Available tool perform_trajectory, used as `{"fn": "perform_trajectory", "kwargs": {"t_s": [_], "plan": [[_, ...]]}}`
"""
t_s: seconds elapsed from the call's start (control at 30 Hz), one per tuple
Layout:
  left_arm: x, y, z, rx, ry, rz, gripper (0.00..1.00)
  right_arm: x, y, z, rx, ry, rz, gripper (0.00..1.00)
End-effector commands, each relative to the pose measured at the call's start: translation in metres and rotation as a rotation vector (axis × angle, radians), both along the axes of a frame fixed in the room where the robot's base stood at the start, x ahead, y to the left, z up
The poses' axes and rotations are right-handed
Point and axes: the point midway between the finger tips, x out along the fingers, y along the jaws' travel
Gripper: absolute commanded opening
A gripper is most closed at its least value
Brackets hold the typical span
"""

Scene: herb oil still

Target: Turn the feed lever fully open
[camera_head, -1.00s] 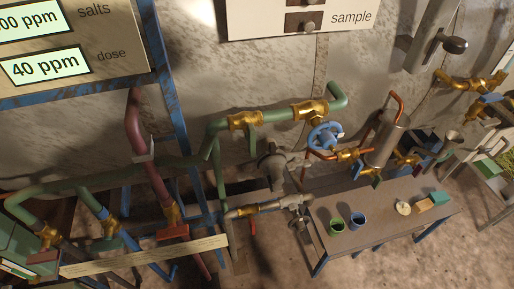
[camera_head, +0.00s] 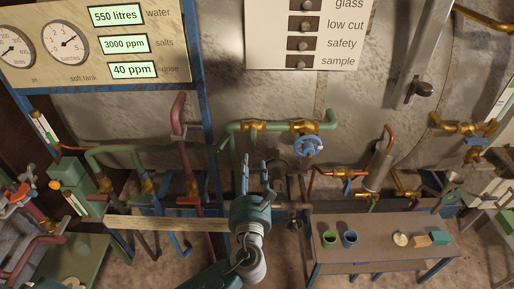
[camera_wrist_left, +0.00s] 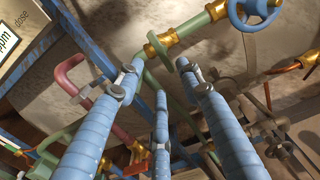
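No label in view names the feed lever, so I cannot tell which handle it is. A dark-knobbed handle (camera_head: 420,90) sits on a grey upright bar at the upper right. A blue handwheel (camera_head: 308,146) is on the green pipe, right of my left gripper (camera_head: 256,165). It also shows at the top right of the left wrist view (camera_wrist_left: 252,12). A small red handle (camera_wrist_left: 136,167) shows low in that view, beyond the fingers. My left gripper is raised before the green pipework, its blue fingers apart with nothing held between them (camera_wrist_left: 158,82). My right gripper is not in view.
A table (camera_head: 380,250) at the right holds a green cup (camera_head: 329,239), a blue cup (camera_head: 350,239) and small blocks. A wooden plank (camera_head: 165,223) runs left of my gripper. Green pipes (camera_head: 275,126) and a dark red pipe (camera_head: 180,125) stand behind.

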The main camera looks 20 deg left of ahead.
Motion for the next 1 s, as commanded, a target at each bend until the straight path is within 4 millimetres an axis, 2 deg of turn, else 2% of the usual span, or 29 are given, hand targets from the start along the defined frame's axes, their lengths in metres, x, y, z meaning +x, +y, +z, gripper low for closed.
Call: {"fn": "perform_trajectory", "kwargs": {"t_s": [0.23, 0.4, 0.53, 0.7, 0.97, 1.0], "plan": [[0.041, 0.012, 0.003, 0.001, 0.000, 0.001, 0.37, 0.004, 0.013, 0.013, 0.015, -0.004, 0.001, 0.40], [0.071, 0.021, 0.002, -0.002, 0.002, 0.001, 0.37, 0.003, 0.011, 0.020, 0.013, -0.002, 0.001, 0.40], [0.088, 0.025, 0.000, -0.003, 0.002, 0.000, 0.37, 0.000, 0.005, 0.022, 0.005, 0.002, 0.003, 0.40], [0.098, 0.028, -0.001, -0.004, 0.003, 0.000, 0.37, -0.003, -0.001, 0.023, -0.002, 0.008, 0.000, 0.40], [0.099, 0.029, -0.002, -0.006, 0.002, 0.000, 0.37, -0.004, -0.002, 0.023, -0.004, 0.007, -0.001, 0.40], [0.099, 0.029, -0.002, -0.005, 0.003, 0.000, 0.33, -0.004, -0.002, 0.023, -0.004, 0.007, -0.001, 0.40]]}}
